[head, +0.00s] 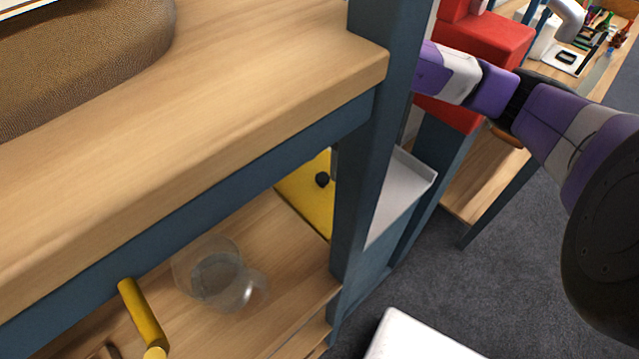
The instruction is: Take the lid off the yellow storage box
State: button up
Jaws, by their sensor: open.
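A yellow surface (306,197) with a black knob (322,179) shows on the lower shelf, just left of the dark blue post. It looks like part of the yellow storage box and its lid. The tabletop beam and the post hide the rest, so I cannot tell how the lid sits. My purple and white arm reaches in from the right and passes behind the post. My gripper is hidden there.
A clear glass jug (220,275) and a yellow cylindrical object (142,312) are on the lower shelf. The blue post (375,140) and wooden tabletop (230,90) block the view. A woven basket (80,60) stands on top. Red equipment (490,40) is behind; carpet (480,290) lies right.

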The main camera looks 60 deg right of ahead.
aim_at(323, 177)
jog(key=shift+w+f, duration=0.1)
jog(key=shift+f, duration=2.2)
grip_shut()
